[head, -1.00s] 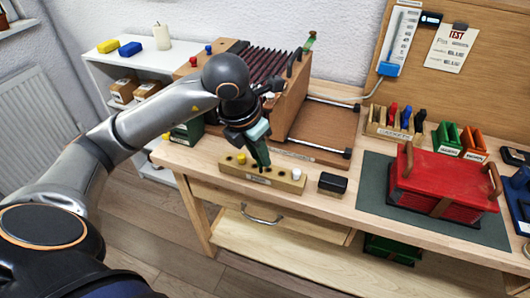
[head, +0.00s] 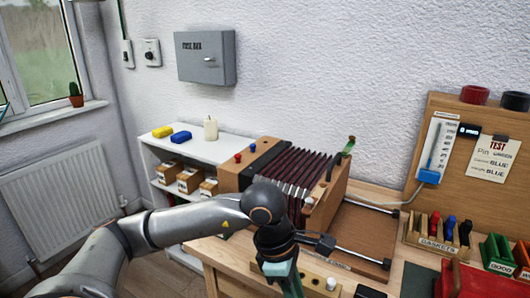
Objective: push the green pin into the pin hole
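A slim green piece (head: 348,147) sticks up at the far right top corner of the wooden bellows unit (head: 322,207); I cannot tell whether it is the green pin. No pin hole can be made out. My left gripper (head: 291,286) points down over the wooden pin block (head: 313,280) at the bench front, well nearer than the green piece. Its fingers are dark green and teal, and the lower picture edge cuts off their tips. Whether they are open or hold anything is hidden. A white peg (head: 331,284) stands in the block, right of the gripper. My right gripper is out of view.
Red (head: 238,157) and blue pegs (head: 252,147) stand on the unit's left part. A metal rail (head: 372,204) lies right of it. The gasket holder (head: 437,239) and green tray (head: 497,255) stand further right. A white shelf (head: 213,150) stands behind left; a fuse box (head: 206,56) hangs above.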

